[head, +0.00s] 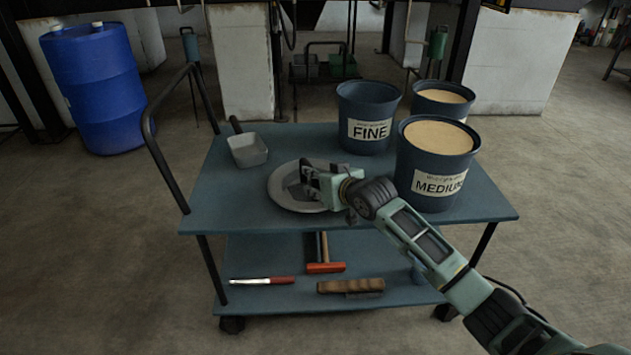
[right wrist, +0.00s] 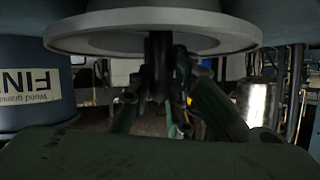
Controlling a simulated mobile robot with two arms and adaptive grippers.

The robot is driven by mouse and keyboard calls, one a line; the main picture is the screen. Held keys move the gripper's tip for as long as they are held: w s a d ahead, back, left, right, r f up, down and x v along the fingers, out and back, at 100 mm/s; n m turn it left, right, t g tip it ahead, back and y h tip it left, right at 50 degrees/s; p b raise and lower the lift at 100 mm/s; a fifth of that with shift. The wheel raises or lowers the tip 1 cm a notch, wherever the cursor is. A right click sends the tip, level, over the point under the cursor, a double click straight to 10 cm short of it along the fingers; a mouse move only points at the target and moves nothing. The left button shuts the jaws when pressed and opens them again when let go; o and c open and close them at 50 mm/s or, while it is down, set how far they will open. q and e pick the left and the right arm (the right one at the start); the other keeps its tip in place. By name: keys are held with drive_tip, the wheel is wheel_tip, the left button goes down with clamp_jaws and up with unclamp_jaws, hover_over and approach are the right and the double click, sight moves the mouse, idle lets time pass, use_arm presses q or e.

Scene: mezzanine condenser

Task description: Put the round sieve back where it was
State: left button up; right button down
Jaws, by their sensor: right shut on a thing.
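A round grey disc-like thing with a raised rim, which I take to be the round sieve (head: 281,197), is at the middle of the cart's top shelf (head: 225,203). My right gripper (head: 309,181) reaches over it from the right and hides part of it. In the right wrist view, the disc's pale rim (right wrist: 85,38) fills one edge, and the gripper (right wrist: 158,85) is shut at a dark upright part at its centre. I cannot tell whether the disc rests on the shelf or hangs just above it. My left gripper is not in view.
The FINE bucket (head: 366,105), the sand-filled MEDIUM bucket (head: 425,180) and another sand-filled bucket (head: 441,97) stand at the right. A grey scoop (head: 248,152) lies back left. The front-left shelf is clear. A red-headed hammer (head: 325,267) lies below.

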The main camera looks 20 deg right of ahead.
drive_tip(key=c, duration=1.6)
unclamp_jaws()
drive_tip(key=shift+s, duration=0.1)
